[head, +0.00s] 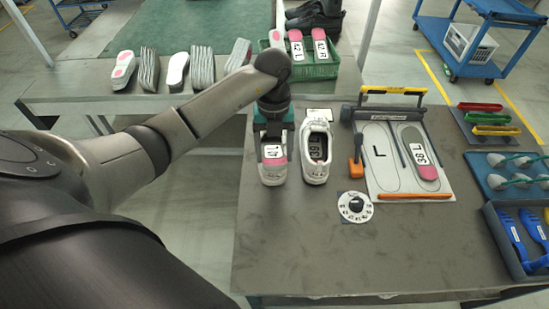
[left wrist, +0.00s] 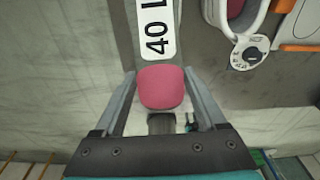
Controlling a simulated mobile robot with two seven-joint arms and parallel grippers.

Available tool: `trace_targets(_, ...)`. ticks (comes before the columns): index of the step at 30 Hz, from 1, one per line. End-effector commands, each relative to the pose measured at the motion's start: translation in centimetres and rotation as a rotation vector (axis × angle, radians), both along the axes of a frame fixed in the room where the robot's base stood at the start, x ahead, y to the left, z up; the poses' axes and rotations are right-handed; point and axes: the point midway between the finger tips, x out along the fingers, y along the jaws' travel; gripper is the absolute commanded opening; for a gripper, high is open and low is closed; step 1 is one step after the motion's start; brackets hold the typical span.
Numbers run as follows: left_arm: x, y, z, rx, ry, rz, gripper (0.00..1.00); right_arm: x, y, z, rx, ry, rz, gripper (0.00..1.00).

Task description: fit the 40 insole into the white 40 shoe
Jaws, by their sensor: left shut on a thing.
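My left gripper (head: 272,128) is shut on the 40 insole, a grey insole with a pink end and a white label (head: 272,152). In the left wrist view the insole (left wrist: 160,88) has its pink end between the fingers (left wrist: 160,76), and its label reads "40 L". In the head view it lines up with the left white shoe (head: 271,178). I cannot tell whether it touches the shoe. The gripper and insole hide much of that shoe. A second white shoe (head: 315,170), marked "39" inside, stands just right. My right gripper is not in view.
A size board (head: 380,180) with an "L" outline and one insole (head: 427,172) lies right of the shoes. A green crate (head: 315,71) holds insoles behind. The front of the table is clear.

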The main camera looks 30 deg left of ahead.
Motion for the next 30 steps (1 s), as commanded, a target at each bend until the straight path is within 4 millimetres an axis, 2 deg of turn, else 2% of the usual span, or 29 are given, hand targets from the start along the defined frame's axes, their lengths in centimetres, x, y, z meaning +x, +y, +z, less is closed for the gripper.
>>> trace_targets(12, 2.1, 1.5, -1.8, 0.019, -0.027, 0.001, 0.20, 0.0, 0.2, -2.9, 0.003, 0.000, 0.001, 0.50)
trace_targets(30, 5.3, 3.7, -3.3, 0.047, -0.066, 0.001, 0.20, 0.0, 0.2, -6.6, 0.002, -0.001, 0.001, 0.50)
